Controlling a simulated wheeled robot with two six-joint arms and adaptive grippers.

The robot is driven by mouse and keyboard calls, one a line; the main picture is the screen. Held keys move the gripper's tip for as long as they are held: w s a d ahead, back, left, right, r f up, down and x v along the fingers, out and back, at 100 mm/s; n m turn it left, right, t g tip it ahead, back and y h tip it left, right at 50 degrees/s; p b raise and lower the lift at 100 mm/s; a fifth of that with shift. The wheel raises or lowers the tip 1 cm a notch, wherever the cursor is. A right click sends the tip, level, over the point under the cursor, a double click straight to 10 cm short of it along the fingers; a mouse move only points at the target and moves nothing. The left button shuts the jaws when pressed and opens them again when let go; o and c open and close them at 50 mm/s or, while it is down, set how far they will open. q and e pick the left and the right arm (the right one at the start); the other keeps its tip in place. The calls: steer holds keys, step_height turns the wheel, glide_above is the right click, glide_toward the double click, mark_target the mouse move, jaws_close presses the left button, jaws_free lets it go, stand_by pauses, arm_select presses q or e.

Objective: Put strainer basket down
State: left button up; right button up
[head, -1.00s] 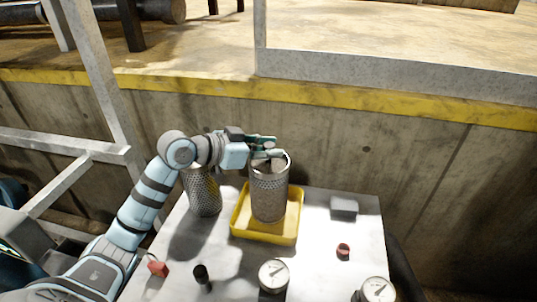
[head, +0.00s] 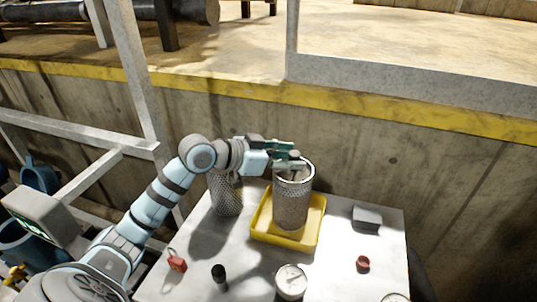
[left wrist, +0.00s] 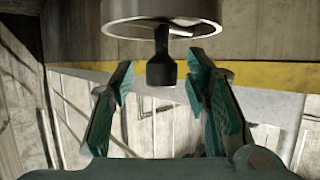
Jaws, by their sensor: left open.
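A perforated metal strainer basket (head: 292,205) stands upright in a yellow tray (head: 260,236) on the table. A second perforated basket (head: 226,195) stands on the table to the left, partly hidden behind my left arm. My left gripper (head: 292,155) is open at the top of the basket in the tray. In the left wrist view the fingers of my left gripper (left wrist: 168,85) are spread apart, with a dark knob (left wrist: 161,72) between them and clear space on both sides. A round metal rim (left wrist: 160,18) shows above the knob. My right gripper is out of view.
On the table are a grey block (head: 366,218), a red cap (head: 362,264), a gauge (head: 290,281), a black-handled item (head: 218,274) and a red tagged piece (head: 177,262). A concrete wall rises behind. Metal railing stands at the left.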

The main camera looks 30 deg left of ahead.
arm_select(q)
steer(key=p+v, duration=0.9)
steer(key=v, duration=0.1)
steer(key=shift+s+r, duration=0.1)
steer(key=shift+r, duration=0.05)
stand_by(0.4)
